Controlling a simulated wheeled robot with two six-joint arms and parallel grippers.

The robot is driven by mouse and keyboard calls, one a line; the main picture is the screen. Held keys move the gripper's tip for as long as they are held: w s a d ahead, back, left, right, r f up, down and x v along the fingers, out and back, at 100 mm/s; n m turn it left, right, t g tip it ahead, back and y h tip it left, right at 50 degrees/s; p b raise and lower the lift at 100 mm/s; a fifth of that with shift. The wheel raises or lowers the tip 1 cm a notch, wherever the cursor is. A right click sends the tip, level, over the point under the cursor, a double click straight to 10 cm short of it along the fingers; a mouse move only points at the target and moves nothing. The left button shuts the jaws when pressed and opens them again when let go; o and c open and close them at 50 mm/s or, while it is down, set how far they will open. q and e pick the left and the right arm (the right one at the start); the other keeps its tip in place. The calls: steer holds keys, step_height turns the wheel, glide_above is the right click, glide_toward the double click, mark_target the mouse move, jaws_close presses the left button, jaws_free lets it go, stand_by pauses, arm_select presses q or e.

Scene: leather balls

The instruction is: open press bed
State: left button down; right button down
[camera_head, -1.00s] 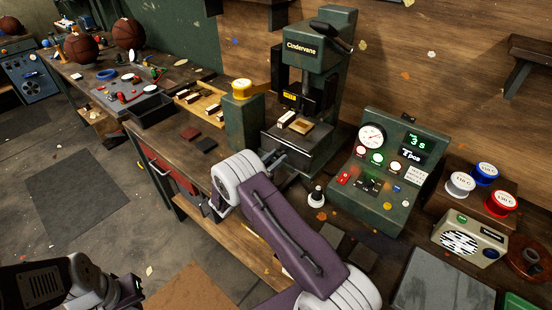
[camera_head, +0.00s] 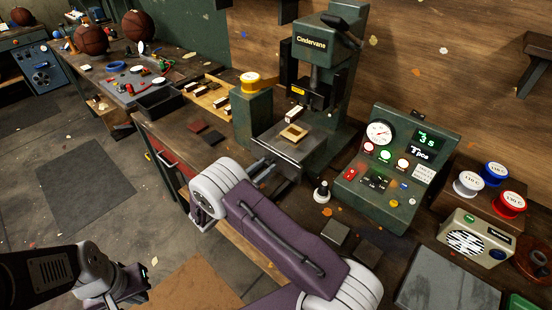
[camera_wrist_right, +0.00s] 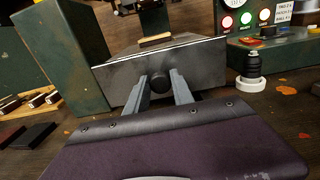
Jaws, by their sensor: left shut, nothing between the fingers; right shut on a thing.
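The green Cindervane press (camera_head: 333,70) stands at the back of the bench. Its flat grey bed (camera_head: 303,152) sticks out toward me, with a small tan square frame (camera_head: 294,133) on top. In the right wrist view the bed's front face (camera_wrist_right: 205,70) carries a round black knob (camera_wrist_right: 160,82). My right gripper (camera_wrist_right: 159,82) is shut on this knob, one finger on each side; in the head view it is at the bed's front edge (camera_head: 267,165). My left gripper (camera_head: 140,283) is shut and empty at the lower left, over the floor, away from the press.
A green post with a yellow spool (camera_head: 251,82) stands left of the bed. A control panel (camera_head: 394,165) and a small black-and-white stamp-like piece (camera_head: 322,191) are to the right. A radio (camera_head: 475,237) and spools (camera_head: 510,204) sit further right.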

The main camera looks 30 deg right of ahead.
steer(key=v, duration=0.7)
steer(key=c, duration=1.1)
jaws_free()
steer(key=shift+a, duration=0.1)
steer(key=b+v, duration=0.1)
steer(key=v, duration=0.7)
steer(key=shift+s+a+b, duration=0.15)
steer(key=shift+a+b, duration=0.25)
